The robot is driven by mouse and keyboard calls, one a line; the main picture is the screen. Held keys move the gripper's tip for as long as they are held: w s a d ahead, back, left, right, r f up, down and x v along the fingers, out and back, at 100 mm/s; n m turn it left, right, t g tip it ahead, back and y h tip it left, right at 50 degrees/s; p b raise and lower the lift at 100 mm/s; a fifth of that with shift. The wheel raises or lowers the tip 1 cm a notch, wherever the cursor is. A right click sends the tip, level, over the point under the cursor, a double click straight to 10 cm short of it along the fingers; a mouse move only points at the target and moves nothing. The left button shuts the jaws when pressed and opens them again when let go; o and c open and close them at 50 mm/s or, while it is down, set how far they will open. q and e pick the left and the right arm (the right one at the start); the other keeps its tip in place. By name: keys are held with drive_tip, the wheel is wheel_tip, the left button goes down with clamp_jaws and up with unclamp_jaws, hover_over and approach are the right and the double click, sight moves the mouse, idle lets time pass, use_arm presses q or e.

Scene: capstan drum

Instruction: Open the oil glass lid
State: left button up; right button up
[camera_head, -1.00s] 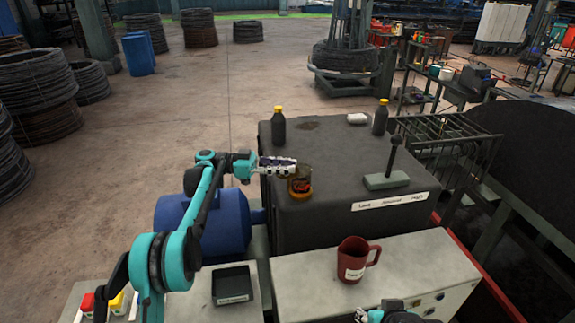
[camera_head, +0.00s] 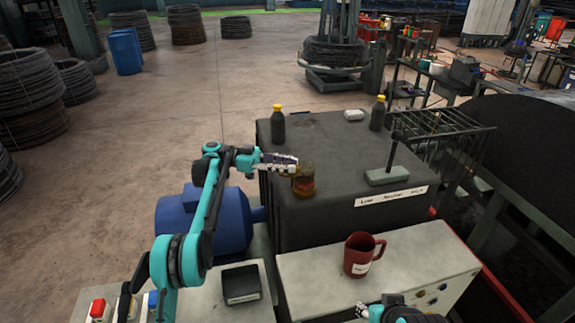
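The oil glass (camera_head: 304,184), a small amber-brown jar, stands upright on the left part of the dark machine housing (camera_head: 330,215). Its lid is too small and dark to make out clearly. My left gripper (camera_head: 294,163) reaches in from the left, with its fingertips at the upper left of the oil glass. I cannot tell whether they touch it, or whether the fingers are open or shut. My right gripper (camera_head: 362,311) is only partly in view at the bottom edge, in front of the light control box, far from the glass; its state is unclear.
Two dark bottles with yellow caps (camera_head: 278,126) (camera_head: 378,114) and a white object (camera_head: 354,115) stand at the housing's back. A lever (camera_head: 390,158) rises at right. A red mug (camera_head: 361,257) stands on the control box (camera_head: 410,255). A black tray (camera_head: 241,284) lies front left.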

sight(287, 163)
use_arm(q)
drive_tip(key=shift+o, duration=0.7)
wheel_tip(287, 163, up, 10)
drive_tip(key=shift+f, duration=0.15)
